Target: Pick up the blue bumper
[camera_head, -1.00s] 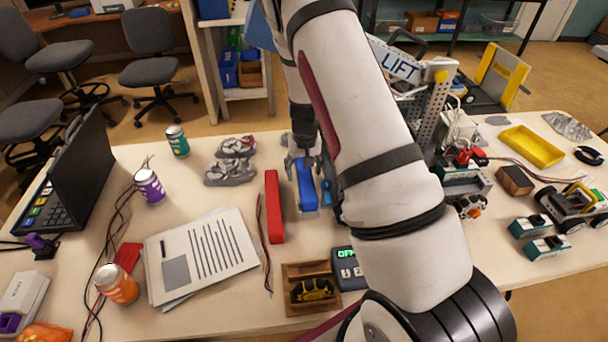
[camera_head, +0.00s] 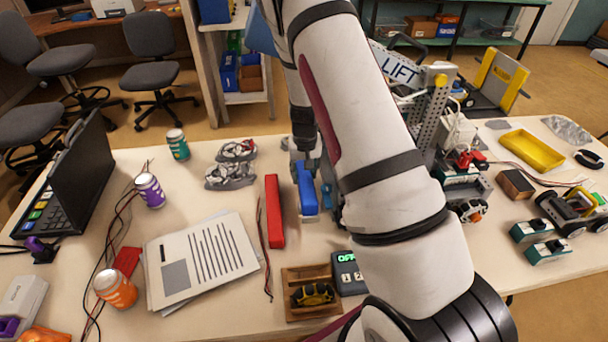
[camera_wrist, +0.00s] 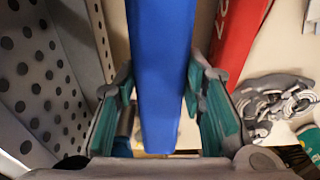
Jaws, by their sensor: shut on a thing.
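The blue bumper (camera_head: 308,193) is a long blue bar on the table, beside the red bumper (camera_head: 275,212). My gripper (camera_head: 307,163) reaches down over its far part. In the wrist view, the blue bumper (camera_wrist: 162,75) runs between the two teal-padded fingers of my gripper (camera_wrist: 163,108), which is shut on it. I cannot tell whether the bumper is clear of the table. My arm hides the area just right of it in the head view. The red bumper (camera_wrist: 238,35) also shows in the wrist view, apart from the fingers.
Grey clustered parts (camera_head: 230,176) lie left of the gripper. A perforated grey upright (camera_wrist: 45,80) stands close to one finger in the wrist view. A wooden tray (camera_head: 312,304) and a display box (camera_head: 348,281) sit in front. Papers (camera_head: 205,255) cover the table's left middle.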

